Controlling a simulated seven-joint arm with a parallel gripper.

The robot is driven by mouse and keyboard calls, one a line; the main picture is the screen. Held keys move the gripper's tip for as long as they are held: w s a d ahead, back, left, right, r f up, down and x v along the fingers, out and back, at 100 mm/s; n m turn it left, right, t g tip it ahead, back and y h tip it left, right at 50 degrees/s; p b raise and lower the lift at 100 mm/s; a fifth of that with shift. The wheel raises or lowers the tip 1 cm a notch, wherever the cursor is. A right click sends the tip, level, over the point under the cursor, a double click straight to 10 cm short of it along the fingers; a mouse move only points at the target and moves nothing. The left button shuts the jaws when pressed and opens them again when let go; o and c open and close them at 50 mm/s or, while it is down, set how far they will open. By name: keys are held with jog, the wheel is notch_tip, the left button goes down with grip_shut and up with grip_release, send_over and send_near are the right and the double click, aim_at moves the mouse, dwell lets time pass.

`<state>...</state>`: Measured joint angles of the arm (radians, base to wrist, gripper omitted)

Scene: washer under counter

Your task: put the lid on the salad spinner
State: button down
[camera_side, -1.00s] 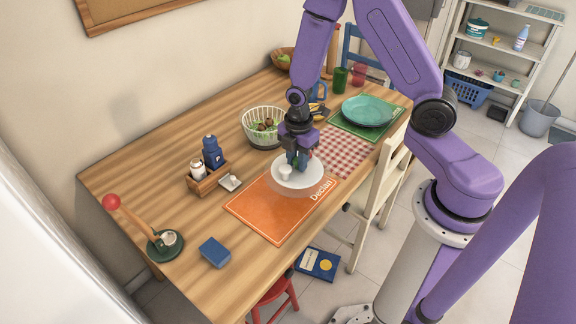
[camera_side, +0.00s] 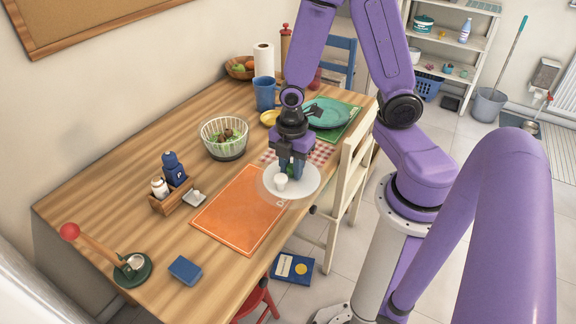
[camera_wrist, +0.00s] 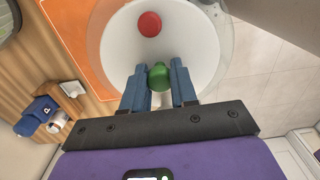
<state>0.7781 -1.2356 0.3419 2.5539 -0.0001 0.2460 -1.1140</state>
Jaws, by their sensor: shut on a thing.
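The salad spinner (camera_side: 224,140) is an open white slatted bowl with greens and brown pieces inside, standing on the table behind the orange mat. The lid (camera_side: 303,184) is a white disc with a clear rim, held roughly level, apart from the bowl and to its right in the side view. It also shows in the wrist view (camera_wrist: 200,40), with a red round spot near its far part. My gripper (camera_side: 290,172) is shut on the lid's green knob (camera_wrist: 159,76). In the wrist view the fingers (camera_wrist: 159,84) flank that knob. The fingers partly hide the knob.
The orange mat (camera_side: 235,215) lies partly under the lid. A wooden caddy (camera_side: 175,200) with blue and white bottles stands left of the bowl. A blue mug (camera_side: 265,93), yellow bowl (camera_side: 270,118) and teal plate (camera_side: 328,112) are behind. A cream chair (camera_side: 350,175) stands at the table edge.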

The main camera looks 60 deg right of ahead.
jog(key=w+d+m, duration=0.2)
jog(key=w+m, duration=0.1)
jog(key=w, duration=1.7)
jog(key=w+d+f+m, duration=0.1)
jog(key=w+d+m, duration=0.2)
jog(key=w+d, duration=0.8)
jog(key=shift+w+f, duration=0.25)
jog(key=shift+w, duration=0.8)
jog(key=shift+f, duration=1)
dwell(0.9)
grip_release()
jog(key=shift+r, duration=0.15)
dwell(0.3)
